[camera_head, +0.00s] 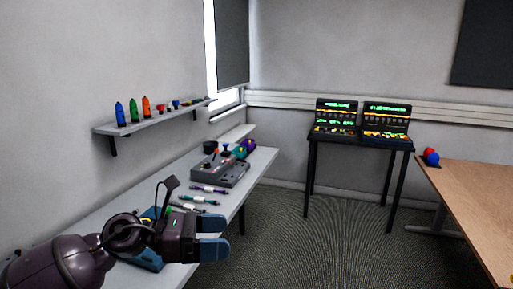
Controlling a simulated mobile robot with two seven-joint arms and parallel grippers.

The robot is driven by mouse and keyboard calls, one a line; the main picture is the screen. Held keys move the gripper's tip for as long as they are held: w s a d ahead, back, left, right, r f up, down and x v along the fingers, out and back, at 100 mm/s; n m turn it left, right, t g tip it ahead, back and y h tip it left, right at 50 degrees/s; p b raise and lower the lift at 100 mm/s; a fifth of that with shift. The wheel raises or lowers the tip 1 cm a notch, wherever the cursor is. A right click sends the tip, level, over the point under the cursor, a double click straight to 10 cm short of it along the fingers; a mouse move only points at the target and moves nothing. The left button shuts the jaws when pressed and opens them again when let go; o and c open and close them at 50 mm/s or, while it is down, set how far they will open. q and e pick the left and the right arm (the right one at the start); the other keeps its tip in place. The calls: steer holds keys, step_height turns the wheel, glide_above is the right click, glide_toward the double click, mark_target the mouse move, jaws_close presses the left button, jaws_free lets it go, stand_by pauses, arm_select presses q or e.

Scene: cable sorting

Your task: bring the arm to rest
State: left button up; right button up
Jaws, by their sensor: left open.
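My left gripper (211,237) reaches in from the lower left, over the near part of the grey bench (258,166). Its blue-tipped fingers point right, toward the bench edge. It is open, and I see nothing between the fingers. Several short cables lie on the bench just beyond it, among them one with a teal middle (199,199) and one with a purple middle (208,189). A blue object (149,262) is partly hidden behind my left arm. My right gripper is not in view.
A grey device (221,170) with coloured knobs stands farther along the bench. A wall shelf (140,126) holds coloured bottles. A black table (360,141) with two lit panels stands at the back. A wooden table (470,195) is at the right. The floor (330,240) between is clear.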

arm_select(q)
steer(key=w+a+f+n+t+y, duration=0.1)
steer(key=w+a+n+t, duration=0.15)
steer(key=n+t, duration=0.7)
steer(key=w+a+f+n+t+y, duration=0.15)
steer(key=a+n+t, duration=0.25)
steer(key=n, duration=1)
steer(key=a+f+n+t+y, duration=0.2)
steer(key=a+f+n+y, duration=0.55)
steer(key=n, duration=0.75)
steer(key=s+a+f+n+g+y, duration=0.3)
steer(key=s+f+n, duration=0.2)
steer(key=s+f, duration=0.6)
steer(key=s+a+f+n+g+y, duration=0.3)
steer(key=s+f+n, duration=0.3)
steer(key=s+f, duration=0.5)
step_height(320, 180, down, 3)
steer(key=shift+s+f+y, duration=0.2)
steer(key=shift+s+y, duration=0.2)
steer(key=shift+y, duration=0.1)
